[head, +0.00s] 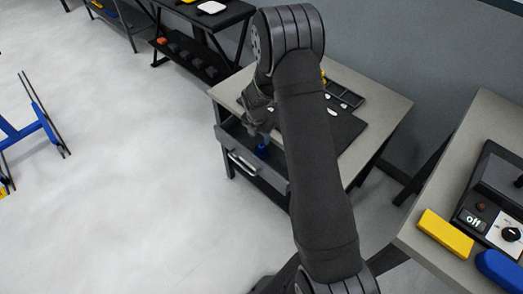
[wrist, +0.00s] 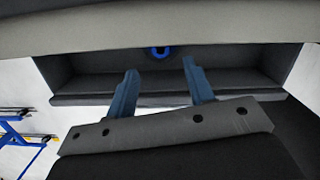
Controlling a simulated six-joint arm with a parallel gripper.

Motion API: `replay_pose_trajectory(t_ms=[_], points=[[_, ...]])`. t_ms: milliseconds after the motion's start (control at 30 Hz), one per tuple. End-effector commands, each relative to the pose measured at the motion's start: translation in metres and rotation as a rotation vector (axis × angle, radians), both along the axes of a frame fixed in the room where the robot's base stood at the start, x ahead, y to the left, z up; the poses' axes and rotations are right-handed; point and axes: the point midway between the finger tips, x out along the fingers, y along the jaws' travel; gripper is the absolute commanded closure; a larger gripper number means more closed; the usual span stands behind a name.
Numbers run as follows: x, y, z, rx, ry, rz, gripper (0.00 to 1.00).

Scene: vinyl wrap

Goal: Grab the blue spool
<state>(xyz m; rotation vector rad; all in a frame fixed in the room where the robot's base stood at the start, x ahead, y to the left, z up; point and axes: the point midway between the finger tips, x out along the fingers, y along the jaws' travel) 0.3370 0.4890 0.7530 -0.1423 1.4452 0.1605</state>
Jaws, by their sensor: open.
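A blue spool (head: 262,149) sits in the open drawer (head: 238,133) of the grey-topped table in the head view. In the wrist view the blue spool (wrist: 159,53) shows as a blue ring at the back of the dark drawer (wrist: 90,72), its top partly cut off by the table edge. My gripper (wrist: 159,82) is open and empty, its two blue-grey fingers in front of the drawer, with the spool beyond and between them. In the head view my gripper (head: 262,125) is over the drawer, close to the spool; its fingertips are hard to make out.
The table top (head: 385,100) overhangs the drawer and carries a dark mat and a black tray (head: 343,95). A right-hand bench holds a yellow block (head: 445,233) and a control box (head: 495,200). A blue stand (head: 30,128) is at left. The floor between is clear.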

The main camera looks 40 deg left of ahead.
Motion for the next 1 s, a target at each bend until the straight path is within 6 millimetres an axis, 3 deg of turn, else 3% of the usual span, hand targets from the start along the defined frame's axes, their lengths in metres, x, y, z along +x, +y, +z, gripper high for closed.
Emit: replay_pose_trajectory(t_ms=[267,600,867,900,1000], points=[[0.003,0.000,-0.019,-0.001,0.001,0.000,0.52],[0.010,0.000,-0.060,0.000,0.000,0.000,0.52],[0.010,0.000,-0.063,0.000,0.000,0.000,0.52],[0.010,0.000,-0.063,0.000,0.000,0.000,0.54],[0.010,0.000,-0.063,0.000,0.000,0.000,0.73]])
